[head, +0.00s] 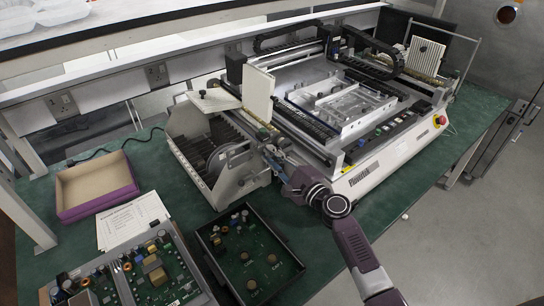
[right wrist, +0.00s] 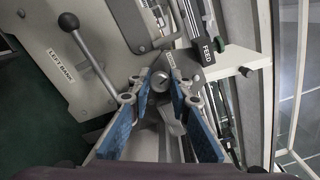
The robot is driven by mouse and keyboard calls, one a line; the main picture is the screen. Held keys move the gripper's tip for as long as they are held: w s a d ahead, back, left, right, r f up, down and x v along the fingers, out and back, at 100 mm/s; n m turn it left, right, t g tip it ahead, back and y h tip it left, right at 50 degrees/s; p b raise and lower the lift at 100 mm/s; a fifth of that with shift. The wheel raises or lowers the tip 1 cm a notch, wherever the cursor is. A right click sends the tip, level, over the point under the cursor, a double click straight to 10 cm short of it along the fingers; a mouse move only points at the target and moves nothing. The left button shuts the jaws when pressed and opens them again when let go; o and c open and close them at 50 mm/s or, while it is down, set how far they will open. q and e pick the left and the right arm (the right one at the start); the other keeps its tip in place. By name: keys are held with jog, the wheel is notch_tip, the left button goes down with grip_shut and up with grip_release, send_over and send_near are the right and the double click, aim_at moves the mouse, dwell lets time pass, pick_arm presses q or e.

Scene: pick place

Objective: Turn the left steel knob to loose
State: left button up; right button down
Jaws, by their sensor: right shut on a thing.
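The left steel knob (right wrist: 161,84) is a small round metal knob on the machine's left side, seen near the middle of the right wrist view. My right gripper (right wrist: 163,92) has its blue-padded fingers on either side of the knob and is shut on it. In the head view my right gripper (head: 274,158) reaches the front left corner of the pick-and-place machine (head: 385,155), where the knob itself is too small and covered to make out. My left gripper is in neither view.
A lever with a black ball (right wrist: 68,21) and a LEFT BANK label (right wrist: 61,66) stand left of the knob; a FEED label (right wrist: 208,50) is to its right. Circuit boards, a purple box (head: 97,187) and a paper sheet (head: 135,220) lie on the green bench mat (head: 330,265).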

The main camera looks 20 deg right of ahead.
jog(key=n+b, duration=0.4)
jog(key=n, duration=0.1)
jog(key=shift+f+b, duration=0.15)
jog(key=shift+b, duration=0.2)
jog(key=c, duration=1.8)
grip_release()
jog(key=shift+s, duration=0.1)
jog(key=v, duration=1.2)
